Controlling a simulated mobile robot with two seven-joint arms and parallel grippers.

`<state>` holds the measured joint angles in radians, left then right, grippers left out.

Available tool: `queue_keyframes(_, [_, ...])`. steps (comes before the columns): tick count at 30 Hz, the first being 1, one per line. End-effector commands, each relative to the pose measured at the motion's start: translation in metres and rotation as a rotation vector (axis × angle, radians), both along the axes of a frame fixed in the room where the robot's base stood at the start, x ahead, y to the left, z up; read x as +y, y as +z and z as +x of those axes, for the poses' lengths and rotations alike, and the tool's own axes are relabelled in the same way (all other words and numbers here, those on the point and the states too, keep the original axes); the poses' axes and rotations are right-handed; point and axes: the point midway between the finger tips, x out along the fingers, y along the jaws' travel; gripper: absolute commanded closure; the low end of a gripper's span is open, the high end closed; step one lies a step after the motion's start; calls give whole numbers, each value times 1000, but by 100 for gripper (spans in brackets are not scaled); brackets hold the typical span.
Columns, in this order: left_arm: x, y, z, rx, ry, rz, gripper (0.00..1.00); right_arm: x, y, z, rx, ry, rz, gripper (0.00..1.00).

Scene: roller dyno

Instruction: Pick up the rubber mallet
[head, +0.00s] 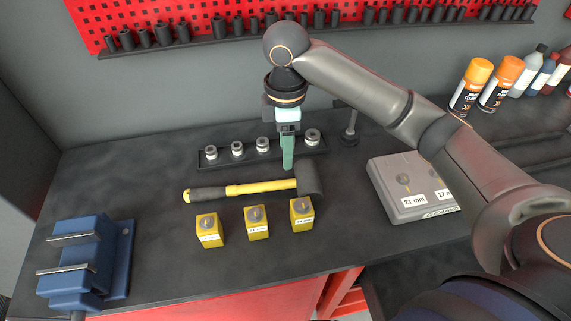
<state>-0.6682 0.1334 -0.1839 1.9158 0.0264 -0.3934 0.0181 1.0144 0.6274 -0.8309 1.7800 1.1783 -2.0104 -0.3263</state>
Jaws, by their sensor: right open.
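The rubber mallet (260,187) lies on its side on the dark workbench, with a yellow handle and a dark grip toward the left. Its black head (311,176) is at the right end. My right gripper (288,164) points down over the bench, its greenish fingers just behind the handle's head end in the picture. It is open, with nothing seen in it; one finger mostly hides the other. I cannot tell how high the fingertips are above the bench. My left gripper is out of view.
Three yellow labelled blocks (257,222) stand in front of the mallet. A rail (211,160) with several sockets lies behind it. A blue vise (85,262) is at the left, a grey box (391,202) at the right. Spray cans (471,86) and bottles stand back right.

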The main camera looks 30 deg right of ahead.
Motion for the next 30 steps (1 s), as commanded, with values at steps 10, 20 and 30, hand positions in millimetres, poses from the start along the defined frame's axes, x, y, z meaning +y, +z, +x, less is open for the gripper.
queue_keyframes(10, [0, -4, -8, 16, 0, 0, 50, 1, -36, -1, 6, 1, 4, 41])
queue_keyframes(20, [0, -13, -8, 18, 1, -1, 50, -1, -73, 0, 0, 0, 1, 41])
queue_keyframes(30, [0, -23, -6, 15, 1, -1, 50, -11, -115, -2, 3, -2, 0, 41])
